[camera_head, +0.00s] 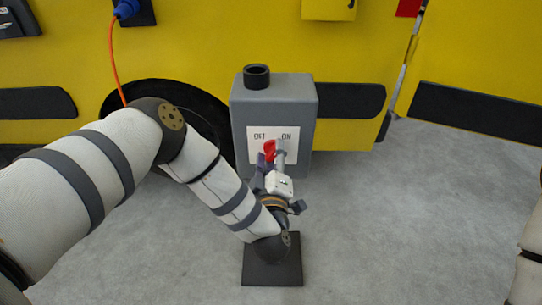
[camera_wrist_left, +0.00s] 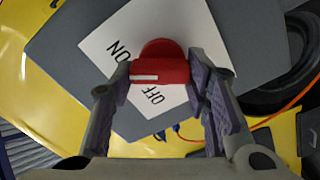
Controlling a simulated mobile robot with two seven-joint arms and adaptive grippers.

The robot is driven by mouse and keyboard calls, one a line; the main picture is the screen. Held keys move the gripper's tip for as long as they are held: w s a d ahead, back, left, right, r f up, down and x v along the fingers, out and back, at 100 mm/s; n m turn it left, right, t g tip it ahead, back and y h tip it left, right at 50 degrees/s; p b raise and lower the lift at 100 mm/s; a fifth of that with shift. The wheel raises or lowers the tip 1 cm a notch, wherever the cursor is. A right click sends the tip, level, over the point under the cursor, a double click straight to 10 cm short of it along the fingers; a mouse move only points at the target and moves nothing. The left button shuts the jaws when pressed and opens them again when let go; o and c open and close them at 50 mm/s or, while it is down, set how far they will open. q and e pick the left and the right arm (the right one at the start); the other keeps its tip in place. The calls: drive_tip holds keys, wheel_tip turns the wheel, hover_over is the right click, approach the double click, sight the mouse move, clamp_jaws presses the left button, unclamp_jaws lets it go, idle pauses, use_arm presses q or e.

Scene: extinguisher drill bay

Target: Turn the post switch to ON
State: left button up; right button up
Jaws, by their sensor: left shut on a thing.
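The post switch is a grey box (camera_head: 247,117) with a white label (camera_head: 255,156) reading OFF at left and ON at right. Its red knob (camera_head: 270,146) is partly hidden by my gripper in the head view. My left gripper (camera_head: 269,157) is shut on the knob, which also shows in the left wrist view (camera_wrist_left: 160,68) between the two fingers. A white mark lies on the knob; I cannot tell exactly which word it points to. My right gripper is not in view.
The box has a black round cap (camera_head: 257,76) on top and a dark base plate (camera_head: 272,273) on the floor in front. A yellow vehicle side (camera_head: 215,50) with a black wheel stands behind. An orange cable (camera_head: 114,60) hangs at left. Grey floor at right is clear.

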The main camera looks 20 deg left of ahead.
use_arm(q)
drive_tip(key=shift+r+m, duration=0.1)
drive_tip(key=shift+m, duration=1)
drive_tip(key=o, duration=1.2)
drive_tip(key=shift+c, duration=0.2)
wheel_tip(320, 180, up, 10)
drive_tip(key=shift+d, duration=0.1)
